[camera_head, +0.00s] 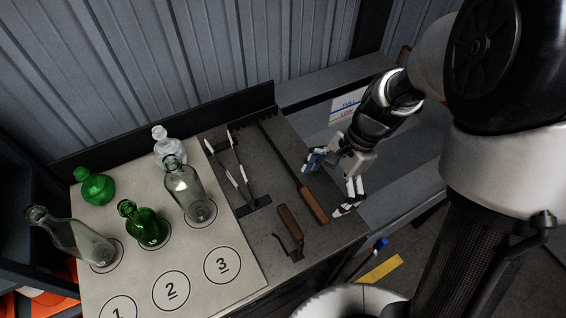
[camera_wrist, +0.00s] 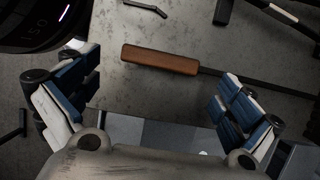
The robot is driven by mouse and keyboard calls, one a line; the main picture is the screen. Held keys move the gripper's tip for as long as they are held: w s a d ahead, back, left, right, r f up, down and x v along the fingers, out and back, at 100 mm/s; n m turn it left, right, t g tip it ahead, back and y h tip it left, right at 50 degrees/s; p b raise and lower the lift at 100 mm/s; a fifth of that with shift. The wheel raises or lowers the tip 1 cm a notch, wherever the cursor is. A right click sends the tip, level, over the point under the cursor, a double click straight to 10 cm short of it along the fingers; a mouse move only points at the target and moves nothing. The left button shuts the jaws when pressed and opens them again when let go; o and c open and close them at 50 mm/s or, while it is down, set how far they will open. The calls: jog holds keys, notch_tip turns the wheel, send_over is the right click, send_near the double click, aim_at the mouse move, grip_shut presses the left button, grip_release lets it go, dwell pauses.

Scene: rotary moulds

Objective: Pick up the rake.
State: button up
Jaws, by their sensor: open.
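The rake lies flat on the grey work surface, with a brown wooden handle (camera_head: 313,205), a long thin dark rod and a dark toothed head (camera_head: 268,112) near the back edge. My gripper (camera_head: 326,187) is open and empty, above and just right of the handle in the head view. In the wrist view the handle (camera_wrist: 160,58) lies crosswise just beyond my open fingers (camera_wrist: 157,85). The fingers appear apart from it. The rod runs off to the right there, and the rake's head is out of that view.
A shorter wooden-handled tool (camera_head: 290,222) lies left of the handle. Tongs (camera_head: 238,170) lie farther back, by a dark bar. Glass bottles, green (camera_head: 148,228) and clear (camera_head: 185,190), stand on the pale numbered board (camera_head: 195,270) at left. A dark raised wall (camera_head: 180,125) edges the back.

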aim_at(313, 204)
jog(key=b+x, duration=0.2)
jog(key=x, duration=0.3)
jog(key=shift+w+a+f+b, duration=0.1)
jog(key=shift+a+b, duration=0.05)
jog(key=shift+b, duration=0.2)
jog(key=shift+c, duration=0.4)
jog(key=c, duration=0.9)
jog(key=shift+o, duration=0.2)
